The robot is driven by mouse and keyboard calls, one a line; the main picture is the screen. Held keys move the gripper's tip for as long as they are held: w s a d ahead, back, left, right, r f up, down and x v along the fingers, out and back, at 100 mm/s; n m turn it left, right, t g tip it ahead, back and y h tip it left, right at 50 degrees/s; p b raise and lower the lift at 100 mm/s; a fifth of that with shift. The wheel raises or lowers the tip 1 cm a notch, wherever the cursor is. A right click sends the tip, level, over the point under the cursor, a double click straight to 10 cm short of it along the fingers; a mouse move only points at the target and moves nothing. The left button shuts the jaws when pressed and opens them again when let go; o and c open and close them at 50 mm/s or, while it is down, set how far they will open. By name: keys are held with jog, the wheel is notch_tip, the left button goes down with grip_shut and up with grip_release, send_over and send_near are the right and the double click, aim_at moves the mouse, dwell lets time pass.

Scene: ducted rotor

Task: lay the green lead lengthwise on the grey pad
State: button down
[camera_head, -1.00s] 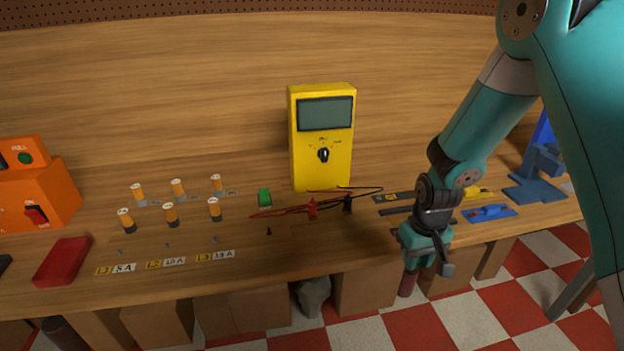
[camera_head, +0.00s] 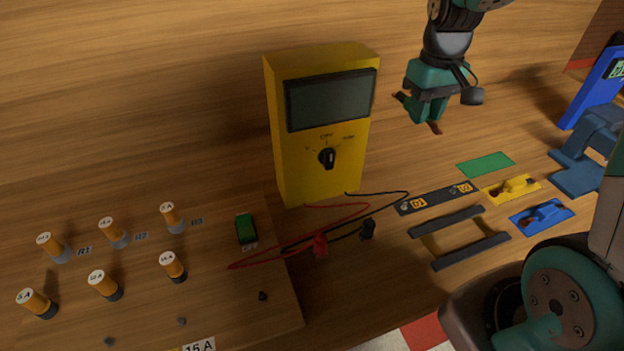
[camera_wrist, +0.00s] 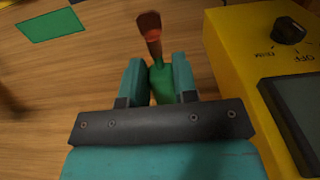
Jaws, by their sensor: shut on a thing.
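My gripper (camera_head: 426,108) is raised above the bench, right of the yellow meter. It is shut on the green lead (camera_wrist: 161,85), which shows between the fingers in the wrist view; its reddish-brown end sticks out beyond them. In the head view, brown ends stick out at both sides of the gripper, clear of the bench. I cannot pick out a plain grey pad for certain. A dark grey strip (camera_head: 437,198) with two numbered labels and two dark grey bars (camera_head: 447,221) lie on the bench below the gripper.
The yellow meter (camera_head: 325,165) stands close to my gripper. An empty green pad (camera_head: 486,164) lies near a yellow lead (camera_head: 516,185) and a blue lead (camera_head: 542,212) on their pads. Red and black probe wires (camera_head: 340,225) lie before the meter. A blue stand (camera_head: 580,170) is at right.

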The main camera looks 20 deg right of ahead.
aim_at(400, 192)
jog(key=shift+w+r, duration=0.1)
jog(key=shift+w, duration=0.1)
notch_tip(400, 192, down, 20)
jog(key=shift+s+f+p, duration=0.1)
jog(key=shift+p, duration=1.15)
jog(key=c, duration=0.9)
grip_release()
